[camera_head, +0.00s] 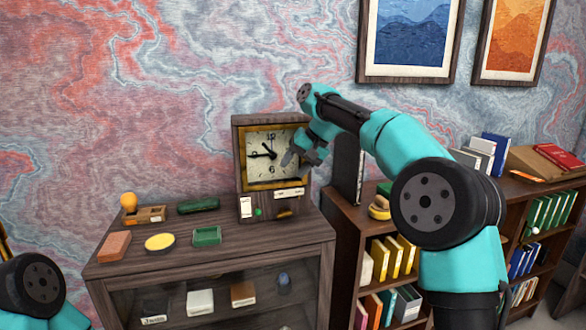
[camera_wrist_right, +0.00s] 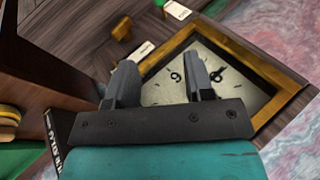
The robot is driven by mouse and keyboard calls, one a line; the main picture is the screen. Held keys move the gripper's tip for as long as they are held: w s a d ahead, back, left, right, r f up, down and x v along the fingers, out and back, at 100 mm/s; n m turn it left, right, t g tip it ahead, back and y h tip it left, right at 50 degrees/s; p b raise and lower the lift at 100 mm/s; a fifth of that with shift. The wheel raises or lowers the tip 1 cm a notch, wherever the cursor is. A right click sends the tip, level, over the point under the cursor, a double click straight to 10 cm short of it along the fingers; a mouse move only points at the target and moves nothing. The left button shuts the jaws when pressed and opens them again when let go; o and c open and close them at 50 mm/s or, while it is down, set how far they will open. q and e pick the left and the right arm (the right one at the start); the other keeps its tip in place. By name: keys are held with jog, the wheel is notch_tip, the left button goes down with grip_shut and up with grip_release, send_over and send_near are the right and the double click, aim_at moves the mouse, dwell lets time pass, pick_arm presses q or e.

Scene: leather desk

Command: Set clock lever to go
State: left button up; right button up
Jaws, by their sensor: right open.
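The wooden clock (camera_head: 253,134) stands upright on the cabinet against the wall, with a cream dial, dark hands and a gold frame. Its dial shows tilted in the right wrist view (camera_wrist_right: 218,99). I cannot tell for sure whether this piece is the lever, or read the labels. My right gripper (camera_head: 291,161) is open and empty, in front of the dial's right side. My left gripper is out of view.
A bookshelf (camera_head: 345,226) stands close on the right.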

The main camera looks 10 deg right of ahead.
jog(key=s+d+f+n+g+h, duration=0.1)
jog(key=s+f+n+h, duration=0.1)
jog(key=f+h, duration=0.35)
jog(key=s+d+f+n+g+h, duration=0.1)
jog(key=s+f+n+h, duration=0.1)
jog(key=f+h, duration=0.35)
jog(key=s+a+f+n+t+h, duration=0.1)
jog(key=s+a+f+n+t, duration=0.1)
jog(key=a+n+t, duration=0.5)
jog(key=s+a+f+n+t+h, duration=0.2)
jog(key=s+a+n+t, duration=0.3)
jog(key=a+n+t, duration=0.3)
jog(key=a+f+n, duration=0.1)
jog(key=a+n, duration=0.2)
jog(key=a, duration=0.1)
jog(key=shift+s+a+t, duration=0.15)
jog(key=shift+a+t, duration=0.15)
jog(key=shift+a, duration=0.05)
